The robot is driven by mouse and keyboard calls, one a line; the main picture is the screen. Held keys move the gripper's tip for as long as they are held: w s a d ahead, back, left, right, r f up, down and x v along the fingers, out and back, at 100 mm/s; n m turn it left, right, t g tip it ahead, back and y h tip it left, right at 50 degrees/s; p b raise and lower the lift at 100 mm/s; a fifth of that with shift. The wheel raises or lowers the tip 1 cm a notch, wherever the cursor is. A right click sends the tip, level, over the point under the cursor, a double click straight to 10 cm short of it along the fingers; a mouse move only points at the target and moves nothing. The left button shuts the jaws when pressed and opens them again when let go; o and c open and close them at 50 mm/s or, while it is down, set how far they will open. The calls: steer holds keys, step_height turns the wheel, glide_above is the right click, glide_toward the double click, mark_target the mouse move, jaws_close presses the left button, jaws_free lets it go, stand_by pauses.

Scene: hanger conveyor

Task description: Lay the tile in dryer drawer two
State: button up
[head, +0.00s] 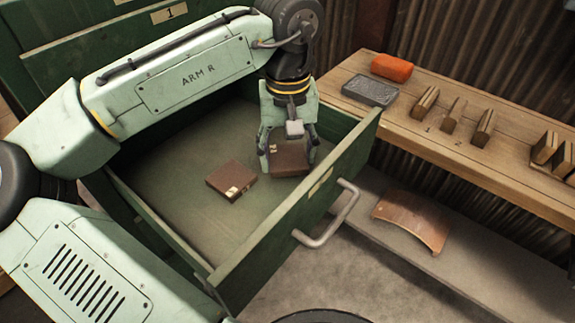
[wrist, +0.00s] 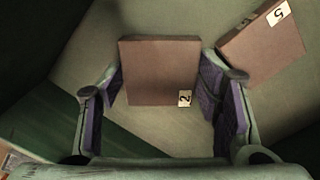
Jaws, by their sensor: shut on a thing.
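A flat brown tile (head: 289,160) is between the fingers of my gripper (head: 288,168), inside the open green drawer (head: 255,258). In the wrist view, this tile (wrist: 158,70) carries a white label reading 2 at its lower right corner, and the purple-padded fingers close on its left and right sides. I cannot tell whether the tile touches the drawer floor. A second brown tile (head: 231,179) lies flat on the drawer floor to the left; in the wrist view it (wrist: 265,45) is at the upper right, labelled 5, close to my right finger.
The drawer front has a pull handle (head: 328,220) and a small unreadable plate (head: 320,183). A closed drawer labelled 1 (head: 168,13) is above. The drawer's left floor is free.

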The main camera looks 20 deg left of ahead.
mark_target(288, 158)
steer(key=shift+f, duration=0.65)
steer(key=shift+f, duration=0.2)
steer(key=o, duration=1)
steer(key=shift+c, duration=0.2)
step_height(288, 158, up, 12)
steer(key=p, duration=1.1)
steer(key=shift+r+p, duration=0.25)
steer(key=shift+p, duration=0.15)
